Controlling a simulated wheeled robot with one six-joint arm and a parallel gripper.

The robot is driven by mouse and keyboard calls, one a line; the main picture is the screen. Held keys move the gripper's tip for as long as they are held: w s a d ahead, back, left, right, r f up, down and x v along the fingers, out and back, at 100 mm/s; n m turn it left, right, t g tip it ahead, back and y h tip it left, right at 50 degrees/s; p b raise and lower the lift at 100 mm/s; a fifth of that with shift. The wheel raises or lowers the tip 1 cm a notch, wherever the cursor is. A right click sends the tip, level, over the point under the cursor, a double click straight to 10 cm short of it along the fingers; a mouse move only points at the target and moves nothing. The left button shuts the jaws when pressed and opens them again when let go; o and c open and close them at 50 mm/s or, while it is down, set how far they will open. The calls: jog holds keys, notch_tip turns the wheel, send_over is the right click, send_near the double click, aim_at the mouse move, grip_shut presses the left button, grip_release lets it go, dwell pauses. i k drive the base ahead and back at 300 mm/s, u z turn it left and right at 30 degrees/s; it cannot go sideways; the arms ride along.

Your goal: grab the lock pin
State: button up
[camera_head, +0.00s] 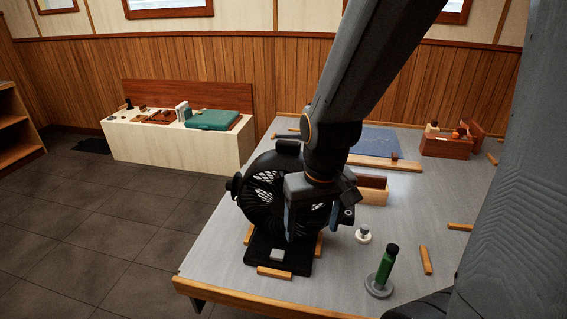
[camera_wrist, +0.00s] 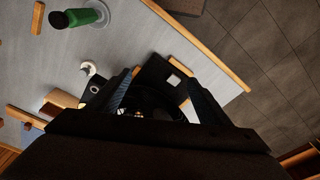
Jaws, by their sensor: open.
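A small white pin-like piece with a round head (camera_head: 363,234) stands on the grey table (camera_head: 420,200), right of the black fan (camera_head: 265,195). It may be the lock pin, but I cannot tell for sure. It also shows in the wrist view (camera_wrist: 88,68), left of my fingers. My gripper (camera_head: 312,222) points down, open, in front of the fan, left of the white piece and apart from it. In the wrist view my gripper (camera_wrist: 164,92) has its two fingers spread, with the dark fan between and below them. My arm hides part of the fan.
A green cylinder with a black top (camera_head: 387,265) stands on a grey round base at the front right. Wooden strips (camera_head: 425,260) lie about the table. A wooden block (camera_head: 374,190) stands behind my gripper. A blue mat (camera_head: 375,141) lies farther back.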

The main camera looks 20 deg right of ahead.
aim_at(364, 229)
jog(key=u, duration=1.35)
jog(key=k, duration=0.85)
jog(key=z, duration=1.6)
jog(key=i, duration=0.5)
jog(key=u, duration=0.05)
